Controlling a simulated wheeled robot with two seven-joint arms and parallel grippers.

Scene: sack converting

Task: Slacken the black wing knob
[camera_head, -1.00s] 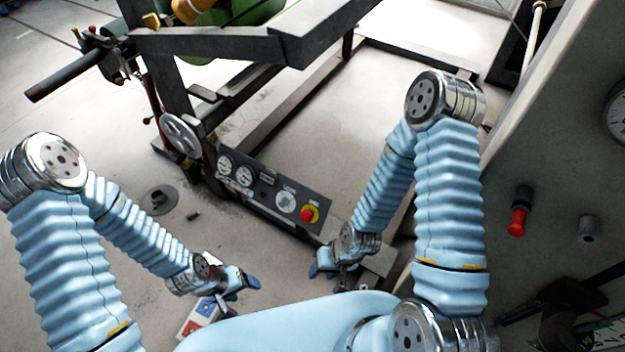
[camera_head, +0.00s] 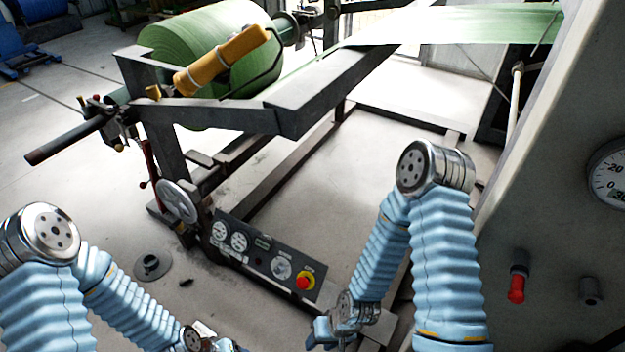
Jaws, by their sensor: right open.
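I cannot make out a black wing knob for certain. My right gripper (camera_head: 331,335) is low in the middle of the head view, open and empty, beside the control panel's lower right end and apart from the fittings. My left gripper (camera_head: 226,346) is at the bottom edge, mostly cut off, so its fingers do not show clearly.
A green roll (camera_head: 205,65) with a yellow cylinder (camera_head: 222,59) in front stands at the back. A handwheel (camera_head: 178,202) and a control panel (camera_head: 262,256) with a red button are on the frame. A grey cabinet (camera_head: 560,200) bounds the right.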

